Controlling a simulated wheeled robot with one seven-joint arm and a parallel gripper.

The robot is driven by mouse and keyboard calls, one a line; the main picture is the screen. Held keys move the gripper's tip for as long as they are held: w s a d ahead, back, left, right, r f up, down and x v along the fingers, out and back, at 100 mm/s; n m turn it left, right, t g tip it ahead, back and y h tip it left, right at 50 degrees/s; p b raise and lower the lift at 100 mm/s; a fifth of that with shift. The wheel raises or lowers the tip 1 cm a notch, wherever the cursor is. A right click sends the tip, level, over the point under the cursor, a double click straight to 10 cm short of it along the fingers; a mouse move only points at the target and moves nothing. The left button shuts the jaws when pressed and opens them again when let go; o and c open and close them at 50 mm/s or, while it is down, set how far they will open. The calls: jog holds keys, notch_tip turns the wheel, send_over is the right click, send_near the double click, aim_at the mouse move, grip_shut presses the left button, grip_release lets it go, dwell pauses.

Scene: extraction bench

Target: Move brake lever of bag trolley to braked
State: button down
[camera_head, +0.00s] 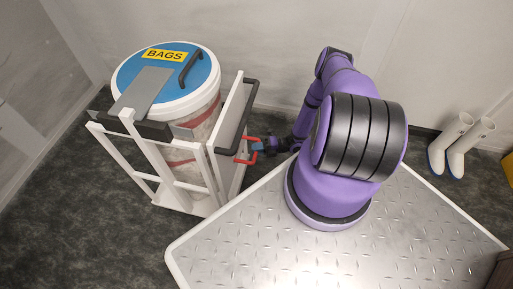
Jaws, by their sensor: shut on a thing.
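The bag trolley (187,188) is a white frame on the left, holding a round bin. A red, bent bar (246,160) on its right side, below the black handle, looks like the brake lever. My gripper (259,146) reaches it from the right, at the end of my purple arm. It is shut on the red bar near its outer end. The fingertips are small here, and the exact contact is hard to make out. Any marking for the brake positions cannot be seen.
The bin has a blue lid (200,82) with a yellow BAGS label (166,56). A black handle (252,100) juts from the trolley's right side. White boots (460,140) stand on the dark floor at far right. A wall runs behind.

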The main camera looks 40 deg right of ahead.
jog(key=shift+w+a+f, duration=0.15)
jog(key=shift+f, duration=0.75)
jog(key=shift+w+a+f, duration=0.1)
jog(key=shift+w+f, duration=0.05)
jog(key=shift+f, duration=0.75)
jog(key=c, duration=1.1)
grip_release()
jog(key=shift+o, duration=0.2)
jog(key=v, duration=1)
jog(key=shift+s+d, duration=0.2)
jog(key=shift+d, duration=0.15)
jog(key=shift+d, duration=0.1)
